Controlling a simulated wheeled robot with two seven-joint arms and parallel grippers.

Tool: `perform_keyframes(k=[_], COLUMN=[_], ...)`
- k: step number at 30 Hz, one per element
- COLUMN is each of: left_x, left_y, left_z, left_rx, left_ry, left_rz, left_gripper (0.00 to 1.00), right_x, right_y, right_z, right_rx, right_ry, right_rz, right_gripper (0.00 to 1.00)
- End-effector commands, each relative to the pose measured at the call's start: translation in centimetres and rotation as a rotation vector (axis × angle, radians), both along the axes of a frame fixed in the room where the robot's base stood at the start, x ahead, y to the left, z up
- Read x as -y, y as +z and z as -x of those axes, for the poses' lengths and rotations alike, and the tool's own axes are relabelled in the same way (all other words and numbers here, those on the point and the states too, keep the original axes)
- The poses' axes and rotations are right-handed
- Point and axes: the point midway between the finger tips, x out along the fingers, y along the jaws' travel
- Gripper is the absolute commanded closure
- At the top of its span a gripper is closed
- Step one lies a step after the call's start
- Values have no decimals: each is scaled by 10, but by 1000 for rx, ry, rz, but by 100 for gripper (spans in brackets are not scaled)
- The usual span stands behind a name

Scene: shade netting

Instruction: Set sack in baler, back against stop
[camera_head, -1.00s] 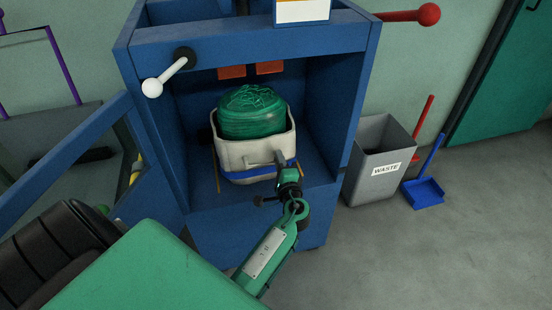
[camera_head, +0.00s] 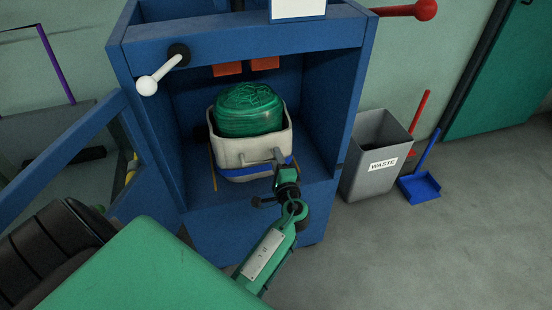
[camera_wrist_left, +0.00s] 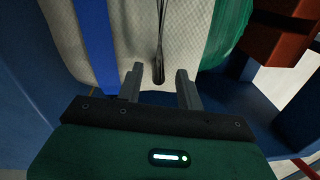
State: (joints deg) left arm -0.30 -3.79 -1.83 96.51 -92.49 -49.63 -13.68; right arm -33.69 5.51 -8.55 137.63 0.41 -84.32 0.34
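The cream sack (camera_head: 240,150) with a blue band stands upright inside the blue baler (camera_head: 165,150), packed with green netting (camera_head: 250,110). Two orange blocks (camera_head: 228,69) sit on the baler's back wall behind it; I cannot tell whether the sack touches any stop. My left gripper (camera_head: 280,160) is at the sack's front face. In the left wrist view its two fingers (camera_wrist_left: 160,84) stand apart, with a dark hanging strap (camera_wrist_left: 158,65) between them and gaps on both sides. The sack's blue band (camera_wrist_left: 97,45) shows there on the left. My right gripper is out of view.
A white-knobbed lever (camera_head: 160,75) sticks out at the baler's upper left. A red-knobbed bar (camera_head: 410,11) juts right. An open blue-framed door (camera_head: 70,150) stands left. A grey waste bin (camera_head: 375,165) and blue dustpan (camera_head: 420,187) stand right, beside clear floor.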

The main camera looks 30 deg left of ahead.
Motion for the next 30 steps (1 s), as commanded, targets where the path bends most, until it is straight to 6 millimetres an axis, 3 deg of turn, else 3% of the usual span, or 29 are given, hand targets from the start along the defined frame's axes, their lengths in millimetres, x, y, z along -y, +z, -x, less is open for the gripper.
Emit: perform_keyframes(k=[9,17,23,30], left_x=[51,77,70,44], left_y=[-6,-6,-15,-54], left_z=[45,69,87,142], left_rx=[-3,-1,6,4], left_ry=[-2,0,26,122], left_rz=[2,2,98,518], left_gripper=[63,63,63,63], right_x=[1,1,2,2], right_y=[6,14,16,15], right_z=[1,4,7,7], right_rx=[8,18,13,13], right_ry=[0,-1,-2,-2], right_rz=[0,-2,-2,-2], right_gripper=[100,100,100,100])
